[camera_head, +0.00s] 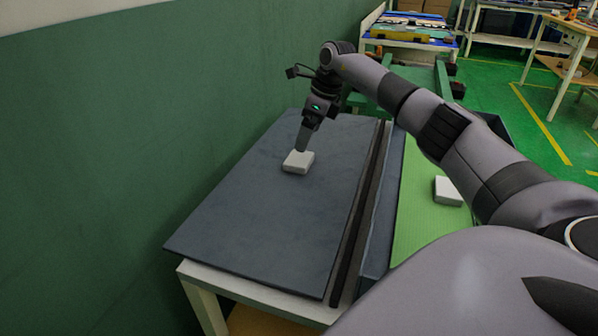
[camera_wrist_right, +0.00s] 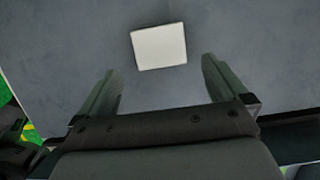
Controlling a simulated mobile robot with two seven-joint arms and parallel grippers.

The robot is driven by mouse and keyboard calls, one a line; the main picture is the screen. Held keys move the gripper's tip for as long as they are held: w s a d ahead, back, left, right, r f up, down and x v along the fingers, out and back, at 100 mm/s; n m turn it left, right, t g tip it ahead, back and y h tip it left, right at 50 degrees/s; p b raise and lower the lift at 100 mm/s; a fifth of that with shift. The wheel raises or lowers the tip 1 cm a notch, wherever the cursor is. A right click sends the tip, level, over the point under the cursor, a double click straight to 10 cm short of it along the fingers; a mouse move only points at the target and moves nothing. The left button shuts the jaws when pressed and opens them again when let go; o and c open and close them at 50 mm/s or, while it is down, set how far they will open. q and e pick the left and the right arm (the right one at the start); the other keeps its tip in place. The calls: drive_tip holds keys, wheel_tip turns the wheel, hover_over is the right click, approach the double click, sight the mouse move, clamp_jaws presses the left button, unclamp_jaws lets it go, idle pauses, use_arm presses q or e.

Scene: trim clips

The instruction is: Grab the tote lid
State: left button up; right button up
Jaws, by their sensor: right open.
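A large flat dark grey-blue panel (camera_head: 255,230), which looks like the tote lid, lies on a white table. A small white block (camera_head: 298,161) sits on its upper part, perhaps as a handle. My right gripper (camera_head: 302,149) points down just above or at this block; whether it touches is hard to tell. In the right wrist view the block (camera_wrist_right: 159,46) shows just beyond the open fingertips (camera_wrist_right: 161,68), with bare panel (camera_wrist_right: 240,35) around it. Nothing is between the fingers. My left gripper is not in view.
A green surface (camera_head: 418,190) lies right of the panel, past a dark strip, with a second white block (camera_head: 448,191) on it, near my arm. A green wall (camera_head: 120,120) stands close on the left. The white table (camera_head: 250,292) shows at the front edge.

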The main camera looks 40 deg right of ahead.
sight(299, 158)
drive_tip(key=x, duration=0.7)
drive_tip(key=shift+f+b, duration=0.2)
drive_tip(key=shift+b, duration=0.2)
drive_tip(key=shift+r, duration=0.1)
drive_tip(key=c, duration=1.1)
